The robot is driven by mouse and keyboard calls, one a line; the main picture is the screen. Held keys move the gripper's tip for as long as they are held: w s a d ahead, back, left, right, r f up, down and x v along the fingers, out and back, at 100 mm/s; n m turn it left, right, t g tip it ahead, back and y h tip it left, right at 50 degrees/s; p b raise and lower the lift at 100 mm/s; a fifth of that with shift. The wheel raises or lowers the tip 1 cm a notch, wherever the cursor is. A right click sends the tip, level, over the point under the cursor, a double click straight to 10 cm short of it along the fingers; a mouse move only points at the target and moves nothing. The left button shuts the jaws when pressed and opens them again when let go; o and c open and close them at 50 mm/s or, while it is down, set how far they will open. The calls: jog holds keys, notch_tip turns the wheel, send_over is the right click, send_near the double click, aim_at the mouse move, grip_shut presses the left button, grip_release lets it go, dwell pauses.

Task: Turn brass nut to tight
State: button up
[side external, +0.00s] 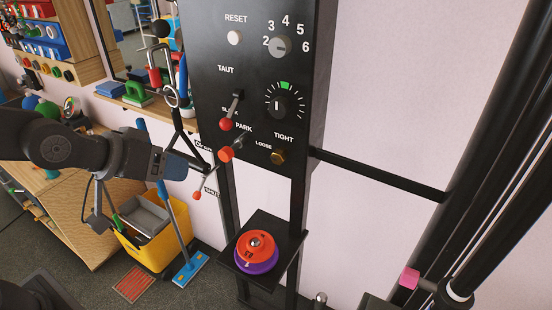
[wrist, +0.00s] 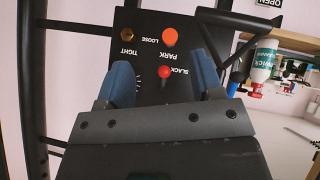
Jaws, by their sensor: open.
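The brass nut (side external: 278,157) is a small gold-coloured nut low on the black panel (side external: 215,60), between the labels LOOSE and TIGHT. It also shows in the wrist view (wrist: 127,34), beyond the tip of the left-hand blue finger. My gripper (side external: 186,167) is to the left of the panel in the side view, apart from the nut. In the wrist view my gripper (wrist: 162,68) has its two blue fingers spread wide with nothing between them. The nut's exact turn angle is too small to tell.
An orange PARK knob (side external: 225,154) sits beside the nut. A red-tipped SLACK/TAUT lever (side external: 226,124) and a dial (side external: 285,103) are above. Orange and purple plates (side external: 257,250) rest on a black shelf below. A black bar (side external: 380,173) extends right; a yellow bin (side external: 155,235) stands left.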

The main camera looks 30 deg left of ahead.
jog(key=w+d+f+n+t, duration=0.2)
jog(key=w+d+f+t, duration=0.1)
jog(key=w+d, duration=0.2)
jog(key=n+t, duration=0.4)
jog(key=t, duration=0.1)
send_near(276, 159)
jog(key=shift+t+y, duration=0.3)
jog(key=w, duration=0.6)
jog(key=w+d, duration=0.1)
jog(key=w, duration=0.3)
jog(key=shift+d+f, duration=0.15)
jog(key=shift+f, duration=0.2)
jog(key=c, duration=0.9)
